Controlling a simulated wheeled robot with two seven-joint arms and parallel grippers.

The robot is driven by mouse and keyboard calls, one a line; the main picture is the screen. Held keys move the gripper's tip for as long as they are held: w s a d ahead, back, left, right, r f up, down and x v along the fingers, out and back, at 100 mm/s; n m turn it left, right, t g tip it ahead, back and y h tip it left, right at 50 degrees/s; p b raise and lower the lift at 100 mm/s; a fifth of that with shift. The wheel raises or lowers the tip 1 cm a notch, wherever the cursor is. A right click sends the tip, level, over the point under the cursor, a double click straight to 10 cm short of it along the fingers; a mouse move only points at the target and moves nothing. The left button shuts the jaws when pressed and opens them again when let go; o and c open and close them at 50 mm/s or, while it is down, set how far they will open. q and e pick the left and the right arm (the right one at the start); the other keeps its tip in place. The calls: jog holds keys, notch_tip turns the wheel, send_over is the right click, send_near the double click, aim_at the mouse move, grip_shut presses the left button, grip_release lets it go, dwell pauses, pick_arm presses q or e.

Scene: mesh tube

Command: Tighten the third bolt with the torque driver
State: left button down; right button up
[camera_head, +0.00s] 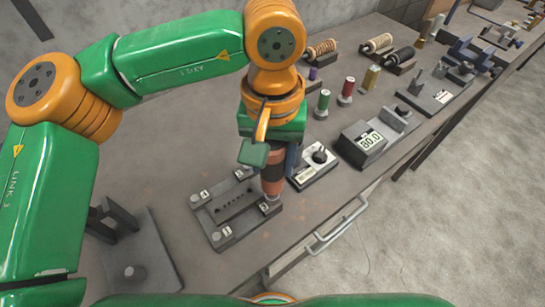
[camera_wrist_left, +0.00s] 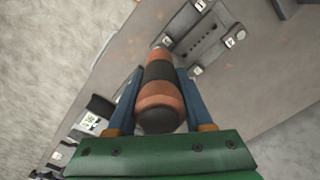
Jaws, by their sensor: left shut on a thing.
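The torque driver (camera_head: 272,174), with orange and black bands, stands roughly upright in my left gripper (camera_head: 276,158). In the left wrist view, the blue fingers of the left gripper (camera_wrist_left: 161,88) are shut on either side of the driver (camera_wrist_left: 161,72). The grey bolt plate (camera_head: 236,206) lies on the bench with numbered corners and a slotted middle. The driver's lower end is at the plate's right corner, at or just over the bolt (camera_head: 269,205) there. The label beside it is too small to read surely, and contact is hidden. The plate (camera_wrist_left: 207,43) also shows in the left wrist view.
A grey base with a black knob (camera_head: 318,160) stands close right of the driver. Beyond it is a box with a display reading 80.0 (camera_head: 369,139). Coloured spools (camera_head: 346,90) stand behind. A grey stand (camera_head: 135,255) is at left. The bench's front edge has a drawer handle (camera_head: 340,225).

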aim_at(273, 143)
pick_arm(q)
jog(key=shift+f+b, duration=0.5)
jog(key=shift+f, duration=0.05)
dwell(1.1)
jog(key=shift+s+r, duration=0.1)
jog(key=shift+r, duration=0.05)
dwell(0.5)
jog(key=shift+r+p, duration=0.85)
notch_tip(273, 143, up, 4)
jog(key=p, duration=0.3)
jog(key=shift+r+p, duration=0.2)
jog(key=shift+p, duration=0.15)
jog(key=shift+f, duration=0.1)
